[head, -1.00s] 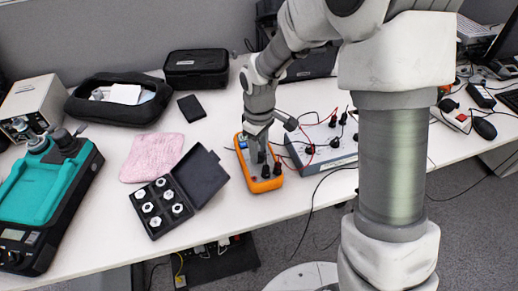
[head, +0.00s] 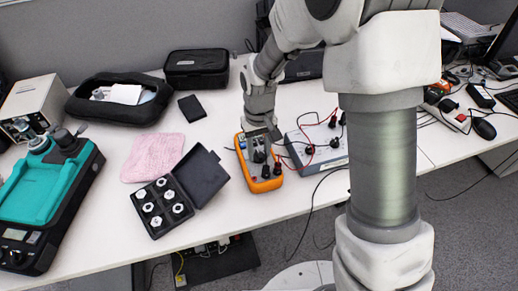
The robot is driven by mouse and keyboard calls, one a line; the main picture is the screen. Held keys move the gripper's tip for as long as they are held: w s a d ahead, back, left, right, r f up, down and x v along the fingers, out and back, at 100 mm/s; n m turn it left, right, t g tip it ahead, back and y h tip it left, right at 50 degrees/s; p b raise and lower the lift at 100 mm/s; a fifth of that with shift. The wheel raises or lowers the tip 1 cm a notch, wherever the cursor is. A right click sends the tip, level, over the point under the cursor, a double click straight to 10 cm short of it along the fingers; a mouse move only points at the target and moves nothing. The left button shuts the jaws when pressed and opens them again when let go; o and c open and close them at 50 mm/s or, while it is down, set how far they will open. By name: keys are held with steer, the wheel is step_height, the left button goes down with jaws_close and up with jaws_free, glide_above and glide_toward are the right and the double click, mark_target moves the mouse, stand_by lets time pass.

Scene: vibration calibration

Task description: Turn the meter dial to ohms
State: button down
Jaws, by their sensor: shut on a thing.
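The orange and grey meter (head: 264,184) lies on the white table in the head view, near the front edge. Plugs with black caps stand in its lower end. My gripper (head: 258,150) points down over the meter's middle, where the dial would be. Its fingers are small and dark here and appear shut on the dial. The dial itself is mostly hidden by the gripper, so its setting cannot be read.
A grey box with red and black leads (head: 320,148) stands right of the meter. An open black case of several white weights (head: 162,206) and a pink cloth (head: 152,157) lie left. A black phone-like slab (head: 192,107) lies behind. Bare table shows between them.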

mark_target(259, 154)
stand_by(0.3)
steer(key=shift+c, duration=2.1)
jaws_free()
step_height(259, 154, up, 18)
steer(key=p, duration=0.4)
steer(key=shift+f, duration=0.25)
